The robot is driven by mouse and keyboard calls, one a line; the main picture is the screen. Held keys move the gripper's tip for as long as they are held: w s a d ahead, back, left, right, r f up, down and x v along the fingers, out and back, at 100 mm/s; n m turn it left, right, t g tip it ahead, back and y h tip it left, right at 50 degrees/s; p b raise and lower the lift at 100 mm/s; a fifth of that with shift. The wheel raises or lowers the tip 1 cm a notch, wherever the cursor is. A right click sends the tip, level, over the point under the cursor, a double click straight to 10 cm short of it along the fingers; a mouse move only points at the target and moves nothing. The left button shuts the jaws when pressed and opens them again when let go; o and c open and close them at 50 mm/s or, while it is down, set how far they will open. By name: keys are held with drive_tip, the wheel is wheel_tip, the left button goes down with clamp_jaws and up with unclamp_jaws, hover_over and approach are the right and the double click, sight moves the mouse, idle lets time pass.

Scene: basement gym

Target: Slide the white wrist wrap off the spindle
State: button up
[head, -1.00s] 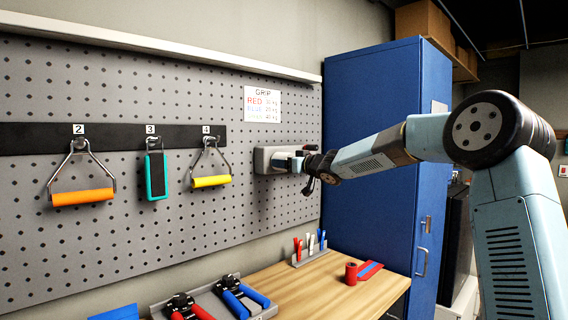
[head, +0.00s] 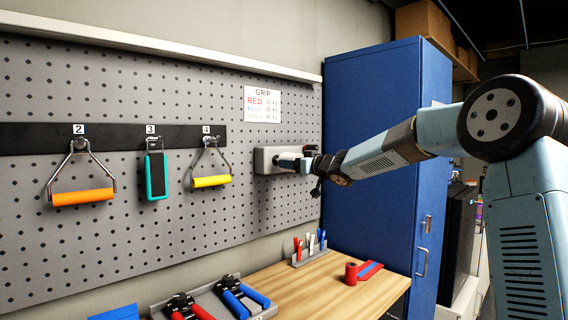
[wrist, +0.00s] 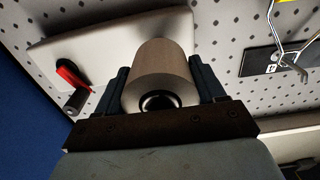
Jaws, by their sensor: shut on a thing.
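The white wrist wrap (wrist: 162,68) is a pale roll between the two dark fingers of my gripper (wrist: 165,92) in the wrist view. The fingers are shut on its sides. A dark round core with a shiny rim shows in its near end; I cannot tell how much of the spindle is inside. Behind it is the pale mounting plate (wrist: 107,36) on the pegboard. In the head view my gripper (head: 302,163) is just right of this plate (head: 262,161), with a pale bit of the wrap (head: 288,157) between them.
A red lever with a dark knob (wrist: 72,76) sits on the plate beside the wrap. The blue cabinet (head: 370,150) stands close to the right of my gripper. Handles hang on the rail (head: 110,137) to the left. A wooden bench (head: 305,290) with tools is below.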

drive_tip(key=v, duration=0.6)
idle(0.8)
